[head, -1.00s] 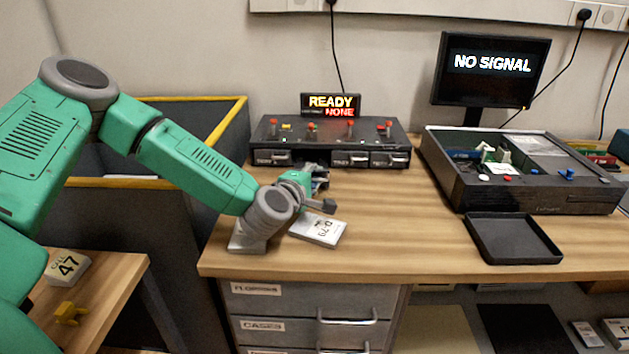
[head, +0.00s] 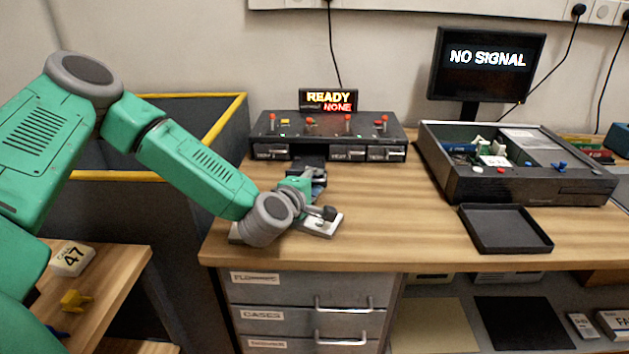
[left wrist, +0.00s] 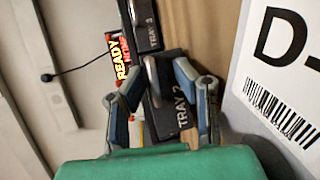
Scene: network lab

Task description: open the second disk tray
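The disk unit (head: 330,130) is a black box at the back of the desk, with a row of tray fronts. The second disk tray (head: 309,164) sticks out from its front towards my left gripper (head: 316,186). In the left wrist view, the tray front (left wrist: 182,115) reads "TRAY 2" and has a grey handle (left wrist: 153,82). The fingers of my left gripper (left wrist: 160,70) are closed in around this handle, one on either side; exact contact is hard to see. My right gripper is not in view.
A white labelled box (head: 322,226) lies under my left wrist; its "D-" label fills the right of the left wrist view. An open case (head: 520,190) and a black shallow tray (head: 505,228) are at right. The desk middle is clear.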

